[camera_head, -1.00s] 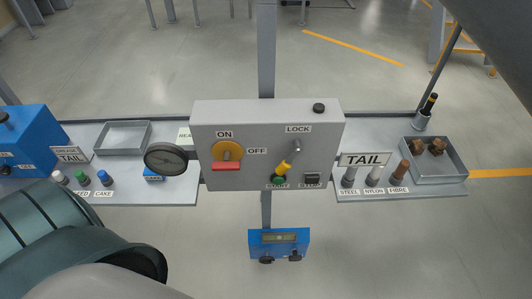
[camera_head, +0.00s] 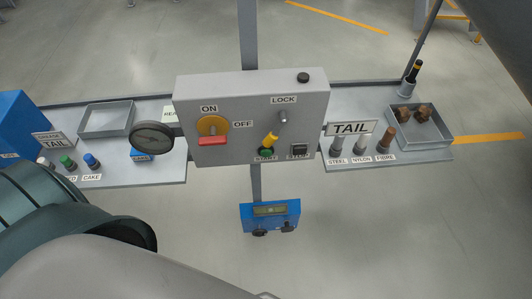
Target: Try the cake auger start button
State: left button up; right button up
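The grey control box (camera_head: 250,118) stands upright in the middle of the head view. Its round green start button (camera_head: 266,153) is at the lower middle, above a START label. A yellow piece (camera_head: 270,140) sits tilted just above the button and partly overlaps it. A dark stop button (camera_head: 299,149) is to its right. A metal LOCK fitting (camera_head: 283,116) is above the yellow piece. Neither gripper shows; my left arm fills the lower left.
A round dark gauge (camera_head: 153,137) sticks out left of the box. The left shelf holds a tray (camera_head: 107,118) and coloured knobs, including a blue one at CAKE (camera_head: 91,160). The right shelf has posts and a tray (camera_head: 428,142). A blue meter (camera_head: 270,216) hangs below.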

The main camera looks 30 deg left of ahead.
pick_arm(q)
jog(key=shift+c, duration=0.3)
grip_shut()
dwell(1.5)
